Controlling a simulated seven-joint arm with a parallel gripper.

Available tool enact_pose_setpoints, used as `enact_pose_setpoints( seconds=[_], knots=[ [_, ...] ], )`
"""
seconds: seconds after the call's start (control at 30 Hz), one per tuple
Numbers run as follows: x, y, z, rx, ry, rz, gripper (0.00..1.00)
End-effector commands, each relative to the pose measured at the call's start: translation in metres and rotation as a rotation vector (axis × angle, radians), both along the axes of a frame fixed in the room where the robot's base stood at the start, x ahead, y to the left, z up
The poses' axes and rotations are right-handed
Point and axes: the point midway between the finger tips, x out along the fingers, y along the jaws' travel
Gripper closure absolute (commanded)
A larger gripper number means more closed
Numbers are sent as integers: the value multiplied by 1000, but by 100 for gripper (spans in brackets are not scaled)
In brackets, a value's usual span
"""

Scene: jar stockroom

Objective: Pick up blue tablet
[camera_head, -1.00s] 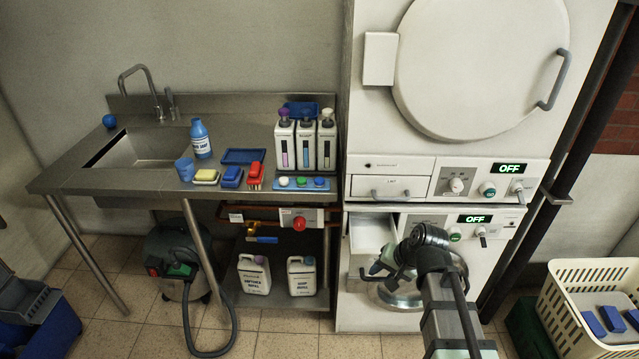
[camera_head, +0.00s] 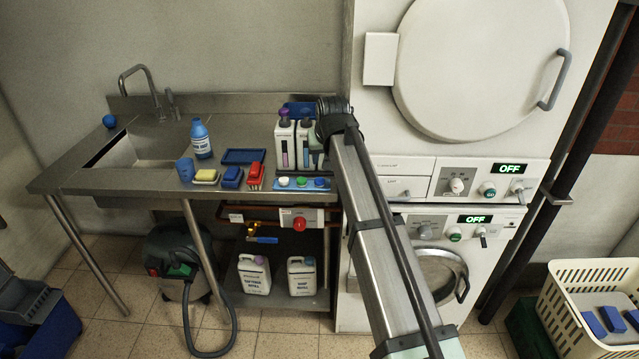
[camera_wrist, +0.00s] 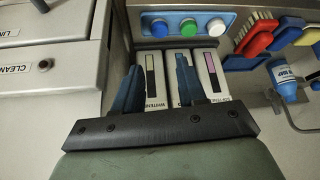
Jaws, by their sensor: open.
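The blue tablet (camera_head: 319,182) is a small round disc at the right end of a light blue holder (camera_head: 296,189) on the steel counter. A green tablet (camera_head: 301,181) and a white tablet (camera_head: 284,181) sit in the same row. In the wrist view the blue tablet (camera_wrist: 159,28) is at the left, beside the green one (camera_wrist: 188,28) and the white one (camera_wrist: 216,28). My gripper (camera_wrist: 158,64) is open and empty, with its fingers over the white bottles, apart from the tablet. In the head view my arm mostly hides the gripper.
White bottles (camera_head: 285,146) stand right behind the holder, close to my gripper. A red-handled brush (camera_head: 255,174), blue brush (camera_head: 231,177) and yellow sponge (camera_head: 206,176) lie to the left. The stacked machines (camera_head: 407,168) rise just right of the counter.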

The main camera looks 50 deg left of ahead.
Motion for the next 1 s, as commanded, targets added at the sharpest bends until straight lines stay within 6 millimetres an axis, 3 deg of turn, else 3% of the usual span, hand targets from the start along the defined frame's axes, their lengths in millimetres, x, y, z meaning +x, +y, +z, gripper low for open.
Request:
enact_pose_setpoints(
  seconds=[0.5, 0.77, 1.0],
  knots=[
    [21, 30, -66, -2, 3, -3, 59],
    [24, 35, -78, 0, 3, -2, 59],
    [28, 44, -104, 0, 3, -2, 59]
  ],
)
